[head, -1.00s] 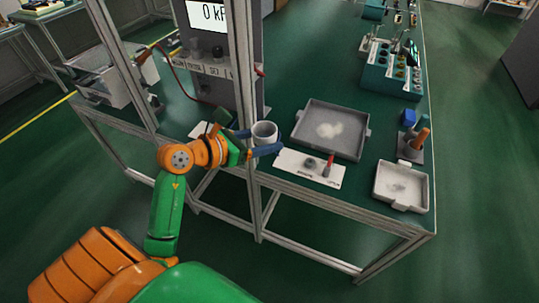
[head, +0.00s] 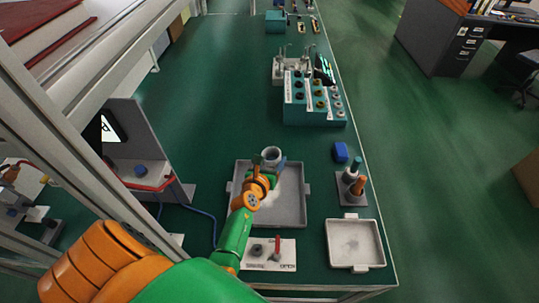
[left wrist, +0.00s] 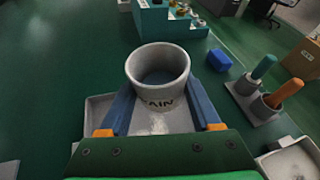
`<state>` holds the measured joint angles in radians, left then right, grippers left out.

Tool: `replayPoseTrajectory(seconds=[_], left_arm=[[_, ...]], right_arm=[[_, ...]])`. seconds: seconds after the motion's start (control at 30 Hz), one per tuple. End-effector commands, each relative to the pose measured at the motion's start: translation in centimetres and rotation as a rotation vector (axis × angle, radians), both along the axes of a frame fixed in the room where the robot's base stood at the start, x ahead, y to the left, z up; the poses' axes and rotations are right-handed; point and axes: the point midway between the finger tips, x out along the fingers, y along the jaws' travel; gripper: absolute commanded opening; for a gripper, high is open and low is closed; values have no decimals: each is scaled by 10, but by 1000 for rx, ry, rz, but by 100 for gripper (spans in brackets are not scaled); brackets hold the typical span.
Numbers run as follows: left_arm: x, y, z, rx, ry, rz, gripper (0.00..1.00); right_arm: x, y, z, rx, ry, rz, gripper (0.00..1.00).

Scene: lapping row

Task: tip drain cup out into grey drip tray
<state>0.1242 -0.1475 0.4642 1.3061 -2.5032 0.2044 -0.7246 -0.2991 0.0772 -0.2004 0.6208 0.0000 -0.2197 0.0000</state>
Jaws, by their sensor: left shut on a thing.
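The drain cup (head: 272,154), a light grey open cup, is held by my left gripper (head: 269,165). In the left wrist view the cup (left wrist: 158,92) sits between the two blue fingers of the left gripper (left wrist: 158,85), with part of its dark lettering showing. Its mouth faces up and it looks about upright; the contents cannot be made out. The grey drip tray (head: 299,205), large and shallow with side handles, lies under my left forearm, with the cup over its far edge. A pale patch (left wrist: 152,123) shows in the tray. My right gripper is not in view.
A smaller pale tray (head: 355,243) lies to the right, with a holder (head: 352,190) of coloured-handled tools and a blue block (head: 340,152) behind it. A white plate (head: 283,252) with a red-handled part is in front. A teal stepped rack (head: 314,101) stands beyond. Bench is clear far left.

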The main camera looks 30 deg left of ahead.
Motion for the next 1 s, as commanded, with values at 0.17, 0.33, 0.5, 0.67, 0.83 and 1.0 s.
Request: replayPoseTrajectory(seconds=[0.17, 0.33, 0.5, 0.67, 0.83, 1.0], left_arm=[[1, -2, -22, -124, -77, 2, 12], [2, -4, -29, -232, -143, 2, 12], [3, -6, -36, -337, -206, 4, 12], [4, -8, -43, -433, -266, 4, 12], [4, -7, -48, -582, -356, 5, 12], [3, -6, -52, -758, -465, 5, 12]], right_arm=[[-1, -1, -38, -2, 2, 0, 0], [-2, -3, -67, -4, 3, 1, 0], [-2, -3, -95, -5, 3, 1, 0], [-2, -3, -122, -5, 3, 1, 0], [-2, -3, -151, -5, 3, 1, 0], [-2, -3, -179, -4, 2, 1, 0]])
